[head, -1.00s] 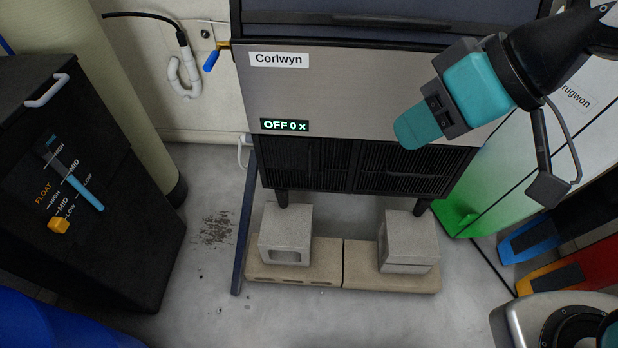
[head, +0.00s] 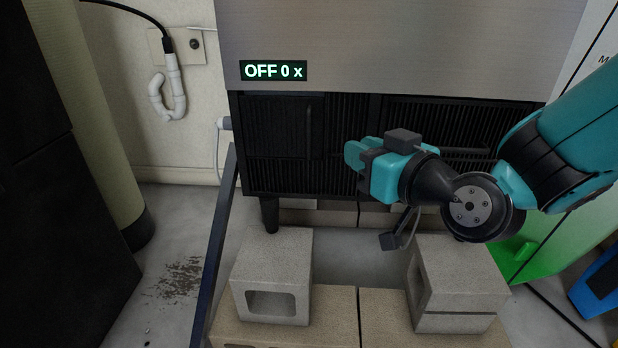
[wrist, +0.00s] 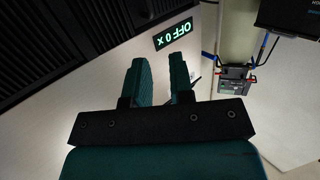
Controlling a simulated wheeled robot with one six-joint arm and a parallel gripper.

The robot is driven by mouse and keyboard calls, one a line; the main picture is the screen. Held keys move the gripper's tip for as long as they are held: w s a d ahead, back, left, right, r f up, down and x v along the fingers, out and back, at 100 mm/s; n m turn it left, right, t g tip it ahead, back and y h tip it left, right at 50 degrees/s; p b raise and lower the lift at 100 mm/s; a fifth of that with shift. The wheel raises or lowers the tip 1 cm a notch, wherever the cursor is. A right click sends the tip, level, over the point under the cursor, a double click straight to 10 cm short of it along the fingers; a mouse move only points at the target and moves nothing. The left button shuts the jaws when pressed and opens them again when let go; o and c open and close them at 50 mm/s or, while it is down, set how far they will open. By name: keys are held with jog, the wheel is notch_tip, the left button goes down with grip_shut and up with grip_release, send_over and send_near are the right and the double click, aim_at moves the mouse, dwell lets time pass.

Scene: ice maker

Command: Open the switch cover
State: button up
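The ice maker (head: 400,45) has a steel front with an "OFF 0 x" display (head: 273,70). Below it are two black slatted panels. The left panel (head: 270,145) has a thin vertical bar near its right side, and the right panel (head: 440,112) is partly behind my arm. Both look closed; which one is the switch cover I cannot tell. My gripper (head: 350,156) is in front of the panels, right of the left panel's bar, pointing left. In the wrist view its two teal fingers (wrist: 158,66) are apart with nothing between them.
Concrete blocks (head: 272,275) and (head: 455,280) stand below the machine on a tan base (head: 300,328). A dark bar (head: 222,240) leans at the left. A black cabinet (head: 60,200) stands at far left, and green and blue objects at right.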

notch_tip(320, 180, down, 4)
jog(key=t+b, duration=0.1)
jog(key=b, duration=0.2)
jog(key=p, duration=0.7)
send_near(310, 133)
jog(key=x, duration=0.9)
jog(key=shift+w+a+f, duration=0.1)
jog(key=shift+w+a, duration=0.1)
jog(key=shift+w, duration=0.1)
jog(key=shift+w+a, duration=0.2)
jog(key=shift+w, duration=0.15)
jog(key=shift+c, duration=0.2)
grip_shut()
